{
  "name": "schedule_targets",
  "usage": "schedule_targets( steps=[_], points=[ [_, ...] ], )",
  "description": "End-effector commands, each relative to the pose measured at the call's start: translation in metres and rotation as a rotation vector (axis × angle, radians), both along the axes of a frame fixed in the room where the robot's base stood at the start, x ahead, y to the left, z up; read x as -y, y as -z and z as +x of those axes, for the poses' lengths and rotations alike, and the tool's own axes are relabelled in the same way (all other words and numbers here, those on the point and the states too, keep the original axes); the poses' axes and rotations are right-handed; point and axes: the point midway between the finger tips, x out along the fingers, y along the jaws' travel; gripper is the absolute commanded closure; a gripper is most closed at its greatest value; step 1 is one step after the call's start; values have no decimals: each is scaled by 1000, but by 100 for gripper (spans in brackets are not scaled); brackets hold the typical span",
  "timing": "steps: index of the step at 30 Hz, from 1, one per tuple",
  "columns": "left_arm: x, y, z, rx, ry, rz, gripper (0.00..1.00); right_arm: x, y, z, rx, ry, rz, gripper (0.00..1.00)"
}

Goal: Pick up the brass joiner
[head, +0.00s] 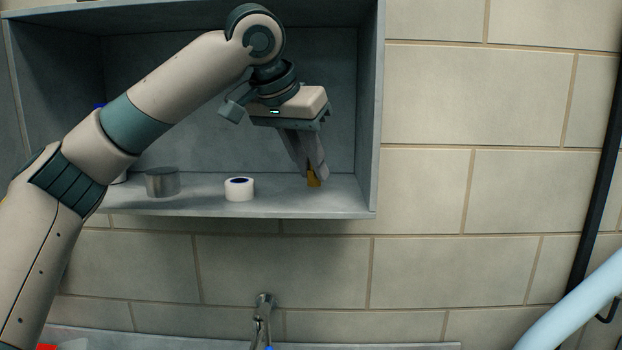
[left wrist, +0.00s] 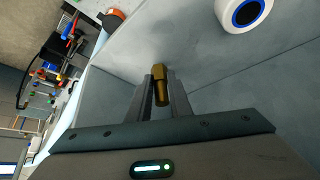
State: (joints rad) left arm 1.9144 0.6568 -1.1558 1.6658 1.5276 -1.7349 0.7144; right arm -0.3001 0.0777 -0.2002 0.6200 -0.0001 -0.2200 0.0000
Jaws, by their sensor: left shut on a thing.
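The brass joiner (head: 314,178) is a small gold-brown piece at the right end of the grey wall shelf. It also shows in the left wrist view (left wrist: 161,88), between the fingers. My left gripper (head: 310,172) reaches down to it inside the shelf box and is shut on it. In the left wrist view the two fingers of my left gripper (left wrist: 160,88) stand on either side of the joiner. I cannot tell whether the joiner still touches the shelf floor. My right gripper is not in view.
A white roll with a dark blue centre (head: 239,190) stands left of the joiner on the shelf (head: 285,204). A grey metal cylinder (head: 162,182) stands further left. The shelf's right side wall (head: 367,110) is close to my gripper.

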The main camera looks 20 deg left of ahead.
Motion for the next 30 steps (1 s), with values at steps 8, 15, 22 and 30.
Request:
schedule_targets(
  steps=[8,15,22,30],
  points=[
    [18,-31,-21,6,6,0,100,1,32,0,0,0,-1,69],
    [46,-60,-58,5,5,0,100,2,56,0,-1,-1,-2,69],
    [65,-81,-83,3,2,-1,100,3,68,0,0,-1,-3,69],
    [72,-90,-92,1,-1,0,100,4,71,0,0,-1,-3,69]
  ],
)
